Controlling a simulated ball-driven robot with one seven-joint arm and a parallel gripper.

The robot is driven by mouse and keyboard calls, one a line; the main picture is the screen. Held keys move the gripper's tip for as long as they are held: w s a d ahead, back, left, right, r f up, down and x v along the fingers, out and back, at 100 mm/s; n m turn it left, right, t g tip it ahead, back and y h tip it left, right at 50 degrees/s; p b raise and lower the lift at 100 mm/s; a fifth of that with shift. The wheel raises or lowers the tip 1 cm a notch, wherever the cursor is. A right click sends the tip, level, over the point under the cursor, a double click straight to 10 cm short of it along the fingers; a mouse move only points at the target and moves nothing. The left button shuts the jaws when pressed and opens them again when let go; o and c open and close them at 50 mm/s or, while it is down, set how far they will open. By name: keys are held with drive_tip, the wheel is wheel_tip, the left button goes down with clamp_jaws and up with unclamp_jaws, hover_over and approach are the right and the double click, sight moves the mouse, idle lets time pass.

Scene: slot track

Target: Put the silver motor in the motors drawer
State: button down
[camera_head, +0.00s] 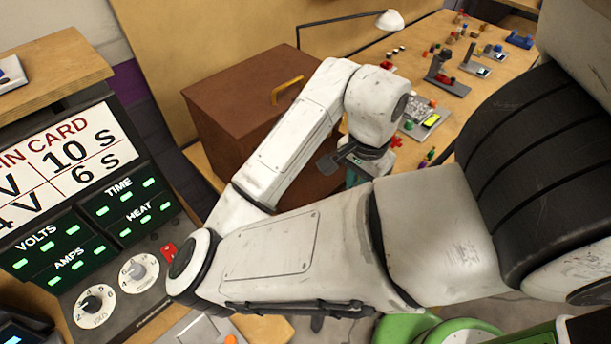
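My white arm reaches across the middle of the view and folds back toward the bench. My gripper (337,163), with dark fingers, is beside the right side of a brown box, partly hidden by my own arm. I cannot tell whether it is open or shut, or whether it holds anything. I cannot make out a silver motor. No drawer marked for motors can be seen.
The brown box (225,105) has a yellow handle (287,90) on top. A wooden bench (405,55) holds a lamp (390,20), small coloured parts and several devices. At left stands a control panel (95,215) with dials and a card.

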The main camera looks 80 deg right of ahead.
drive_tip(key=w+d+f, duration=0.4)
drive_tip(key=w+d, duration=0.2)
drive_tip(key=w, duration=0.1)
hover_over(315, 189)
drive_tip(key=f, duration=0.4)
drive_tip(key=shift+s+a+f+b, duration=0.25)
drive_tip(key=shift+f+b, duration=0.05)
drive_tip(key=shift+f, duration=0.05)
drive_tip(key=shift+w+d+f, duration=0.2)
drive_tip(key=shift+w+f, duration=0.1)
drive_tip(key=shift+f, duration=0.15)
drive_tip(key=shift+f+p, duration=0.55)
drive_tip(key=shift+f, duration=1.05)
drive_tip(key=shift+f, duration=0.1)
drive_tip(key=c, duration=1.5)
unclamp_jaws()
drive_tip(key=o, duration=0.4)
drive_tip(key=shift+o, duration=0.2)
